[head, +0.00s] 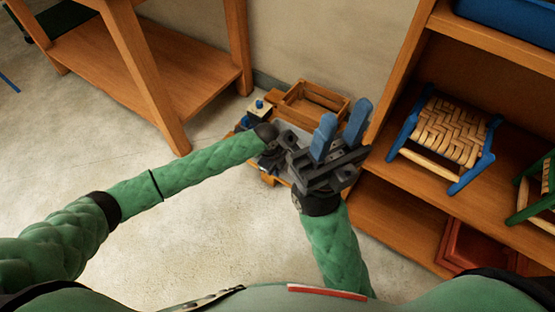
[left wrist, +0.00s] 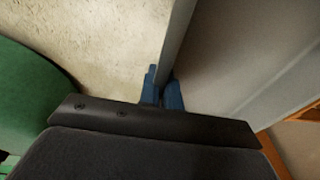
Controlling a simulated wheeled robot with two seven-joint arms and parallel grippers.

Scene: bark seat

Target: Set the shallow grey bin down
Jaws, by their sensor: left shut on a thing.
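The shallow grey bin (head: 297,128) is mostly hidden behind my grippers in the head view. In the left wrist view its grey wall (left wrist: 245,65) rises from between the blue fingertips of my left gripper (left wrist: 163,90). The left gripper (head: 276,152) is shut on that wall; its fingertips are hard to make out in the head view. My right gripper (head: 340,130) is open, its two blue fingers apart with nothing seen between them, in front of the bin. I cannot tell whether the bin's underside touches anything.
A wooden crate (head: 309,103) stands by the wall behind the bin. A wooden table (head: 150,75) is at the left. A shelf (head: 415,180) at the right holds a blue stool with a woven seat (head: 451,130). The pale floor (head: 200,225) in front is clear.

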